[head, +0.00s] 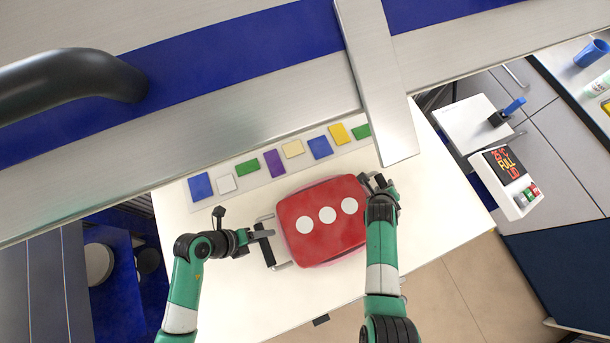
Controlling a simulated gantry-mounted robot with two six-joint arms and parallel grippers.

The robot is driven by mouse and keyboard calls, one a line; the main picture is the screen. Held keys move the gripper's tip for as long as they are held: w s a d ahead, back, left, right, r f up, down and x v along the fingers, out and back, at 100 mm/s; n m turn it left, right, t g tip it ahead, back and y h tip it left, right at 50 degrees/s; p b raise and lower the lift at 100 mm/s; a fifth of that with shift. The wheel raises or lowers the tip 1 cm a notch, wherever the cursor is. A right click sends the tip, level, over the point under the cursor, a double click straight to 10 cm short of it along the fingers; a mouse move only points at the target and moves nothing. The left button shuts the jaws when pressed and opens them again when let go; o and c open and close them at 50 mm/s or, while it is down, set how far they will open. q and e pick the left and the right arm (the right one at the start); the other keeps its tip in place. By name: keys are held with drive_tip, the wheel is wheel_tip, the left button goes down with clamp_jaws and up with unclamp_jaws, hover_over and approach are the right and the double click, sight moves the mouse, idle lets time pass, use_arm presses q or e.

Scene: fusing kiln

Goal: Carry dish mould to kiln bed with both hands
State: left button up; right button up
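The dish mould (322,240) is a red rounded square with three white dots on top, lying over the white table in the head view. It has a metal handle frame with a dark grip bar (267,250) on its left side. My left gripper (262,235) is at this bar, with its fingers overlapping the bar's upper part. My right gripper (378,183) is at the mould's upper right corner, where the right handle is mostly hidden. I cannot tell whether either gripper is closed on its handle. I cannot make out the kiln bed.
A large metal structure with a blue band (240,50) and a black handle (70,82) spans the top, with a metal bar (375,80) hanging across it. Several coloured glass squares (273,163) lie behind the mould. A display box (505,180) stands right. The table's front is clear.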

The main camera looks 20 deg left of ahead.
use_arm(q)
drive_tip(key=shift+o, duration=1.3)
drive_tip(key=shift+r, duration=0.1)
use_arm(e)
drive_tip(key=shift+o, duration=1.3)
use_arm(q)
drive_tip(key=shift+r, duration=0.1)
drive_tip(key=v, duration=1.1)
drive_tip(key=shift+s+r, duration=0.2)
drive_tip(key=shift+r, duration=0.15)
drive_tip(key=shift+a, duration=0.15)
use_arm(e)
drive_tip(key=shift+r, duration=0.15)
drive_tip(key=v, duration=1.2)
